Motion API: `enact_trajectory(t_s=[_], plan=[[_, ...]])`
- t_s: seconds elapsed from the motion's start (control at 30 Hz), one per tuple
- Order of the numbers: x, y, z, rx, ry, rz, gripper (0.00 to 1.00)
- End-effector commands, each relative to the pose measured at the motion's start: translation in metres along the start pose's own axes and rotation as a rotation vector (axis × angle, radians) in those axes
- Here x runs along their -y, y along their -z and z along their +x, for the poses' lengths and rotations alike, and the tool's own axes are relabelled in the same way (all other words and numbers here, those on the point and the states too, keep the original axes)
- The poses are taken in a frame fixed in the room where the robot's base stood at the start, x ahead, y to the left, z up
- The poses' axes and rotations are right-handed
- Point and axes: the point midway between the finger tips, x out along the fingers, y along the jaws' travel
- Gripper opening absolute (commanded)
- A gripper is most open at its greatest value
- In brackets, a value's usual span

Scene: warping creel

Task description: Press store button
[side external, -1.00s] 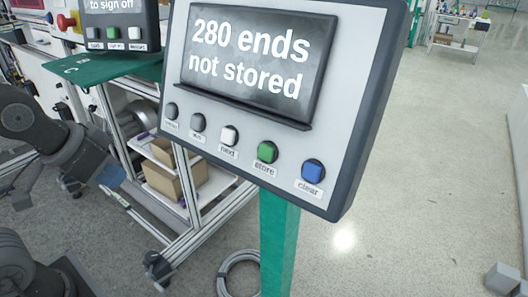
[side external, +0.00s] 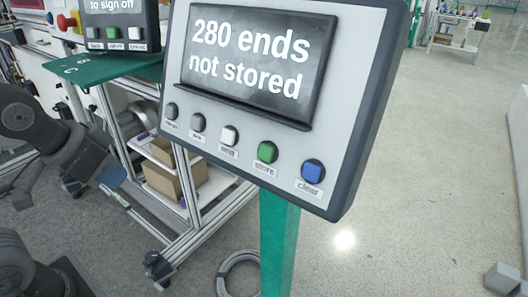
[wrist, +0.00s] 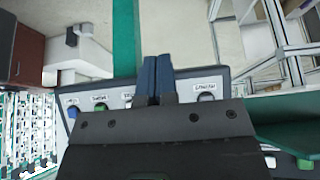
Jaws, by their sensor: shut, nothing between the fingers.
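The control panel (side external: 365,110) stands on a green post, and its screen (side external: 250,60) reads "280 ends not stored". The green button (side external: 267,152) labelled store sits between the white button (side external: 229,135) and the blue clear button (side external: 313,171). In the wrist view the green button (wrist: 101,107) shows left of my fingers, with the blue button (wrist: 73,111) further left. My gripper (wrist: 157,68) is shut and empty, its blue fingertips together over the button row and hiding part of it. In the side view my blue fingertips (side external: 112,176) are left of the panel, apart from it.
A second panel (side external: 122,25) with a "to sign off" screen stands at the upper left on a green surface (side external: 90,70). A metal-framed cart (side external: 175,165) holds cardboard boxes. A coiled hose (side external: 238,272) lies near the post. The floor at the right is mostly clear.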

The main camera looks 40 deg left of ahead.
Motion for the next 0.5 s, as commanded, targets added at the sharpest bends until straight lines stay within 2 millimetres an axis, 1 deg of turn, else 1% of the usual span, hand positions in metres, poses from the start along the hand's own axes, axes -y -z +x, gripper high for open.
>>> enact_trajectory(t_s=[0.07, 0.17, 0.27, 0.3, 0.4, 0.5], plan=[[-0.008, 0.007, -0.001, -0.007, -0.024, 0.023, 0.0], [-0.03, 0.023, -0.004, -0.024, -0.085, 0.077, 0.0], [-0.064, 0.042, -0.009, -0.047, -0.169, 0.146, 0.0], [-0.078, 0.049, -0.012, -0.056, -0.204, 0.172, 0.0], [-0.114, 0.062, -0.017, -0.073, -0.282, 0.231, 0.0], [-0.144, 0.07, -0.022, -0.086, -0.346, 0.276, 0.0]])
